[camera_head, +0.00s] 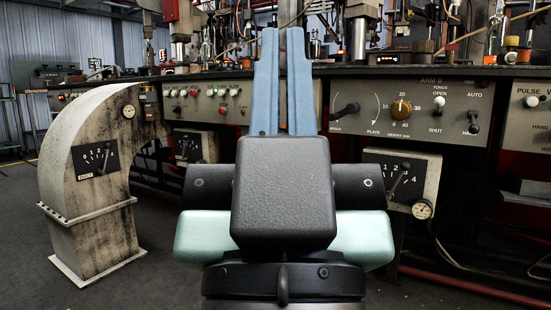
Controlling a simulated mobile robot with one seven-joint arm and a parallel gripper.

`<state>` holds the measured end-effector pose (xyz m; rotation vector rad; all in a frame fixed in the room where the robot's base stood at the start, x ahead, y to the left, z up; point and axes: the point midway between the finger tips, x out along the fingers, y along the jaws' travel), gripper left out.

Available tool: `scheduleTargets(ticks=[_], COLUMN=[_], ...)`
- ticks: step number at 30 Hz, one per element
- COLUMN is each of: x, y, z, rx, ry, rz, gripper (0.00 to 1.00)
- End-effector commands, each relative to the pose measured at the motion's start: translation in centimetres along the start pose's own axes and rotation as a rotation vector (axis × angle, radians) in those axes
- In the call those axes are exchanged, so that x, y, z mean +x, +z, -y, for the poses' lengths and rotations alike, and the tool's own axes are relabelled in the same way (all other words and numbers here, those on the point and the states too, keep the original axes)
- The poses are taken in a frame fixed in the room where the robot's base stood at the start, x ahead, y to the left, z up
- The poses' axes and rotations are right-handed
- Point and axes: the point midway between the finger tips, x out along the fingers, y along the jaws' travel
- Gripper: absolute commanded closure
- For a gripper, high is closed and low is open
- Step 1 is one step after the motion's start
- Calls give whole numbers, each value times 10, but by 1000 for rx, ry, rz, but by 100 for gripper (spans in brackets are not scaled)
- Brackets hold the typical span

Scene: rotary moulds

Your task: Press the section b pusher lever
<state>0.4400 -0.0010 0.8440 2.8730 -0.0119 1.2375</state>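I cannot pick out a lever labelled as the section b pusher. A grey panel marked ARM B (450,84) is to the right of my fingers. It carries a black lever (346,111) on an arc scale, a brown dial (401,109), a white-tipped tongs lever (439,103) marked OPEN and SHUT, and a black-tipped switch (473,122) marked AUTO at the top. My gripper (282,38) has two blue fingers pointing forward, slightly apart with nothing visible between them. They overlap the bench front in the picture; I cannot tell whether they touch it.
A panel with several small switches (205,101) is left of my fingers. A curved metal duct (92,190) stands on the floor at left. Meter boxes (402,182) hang below the panels. The bench top (420,71) is crowded with machinery. Another panel with a white-tipped lever (531,101) is at right.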

Motion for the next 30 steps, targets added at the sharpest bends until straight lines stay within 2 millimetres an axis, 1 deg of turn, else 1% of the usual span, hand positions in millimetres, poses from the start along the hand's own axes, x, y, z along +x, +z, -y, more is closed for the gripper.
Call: scheduleTargets(ticks=[1,5,12,24,27,30], x=[14,42,102,199,215,223], y=[-14,-39,-97,-188,-204,-211], z=[0,0,-1,-2,-2,-3], rx=[1,2,6,12,13,14], ry=[0,0,0,-1,-1,-1], rz=[0,0,0,0,0,1], gripper=[100,100,100,100,100,100])
